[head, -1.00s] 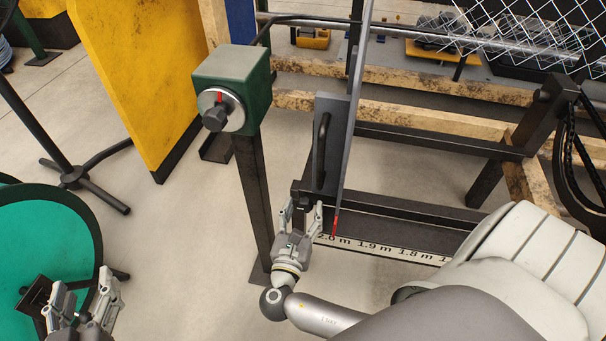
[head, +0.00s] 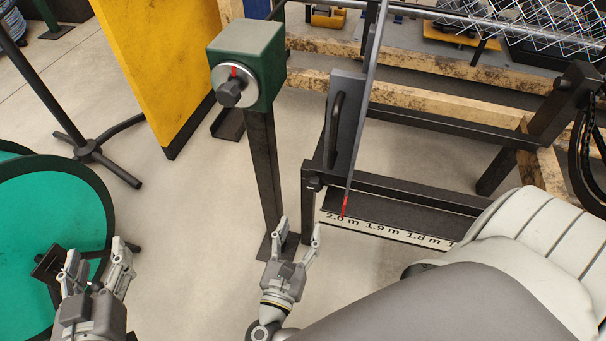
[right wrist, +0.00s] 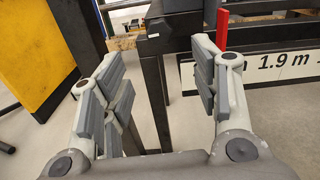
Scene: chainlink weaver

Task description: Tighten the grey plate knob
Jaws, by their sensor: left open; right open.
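The grey plate (head: 346,135) stands upright on the dark frame and carries a dark bar handle (head: 334,128). A small dark knob (head: 315,184) sits at the plate's lower left edge, above the scale. My right gripper (head: 299,226) is open and empty, below the knob and apart from it. My left gripper (head: 100,265) is open and empty at the lower left, far from the plate.
A green box (head: 250,60) with a dark dial knob and red mark stands on a post (head: 262,165) left of the plate. A red pointer (head: 345,206) is over the scale strip (head: 385,231). A yellow panel (head: 155,70) and green disc (head: 50,225) stand left.

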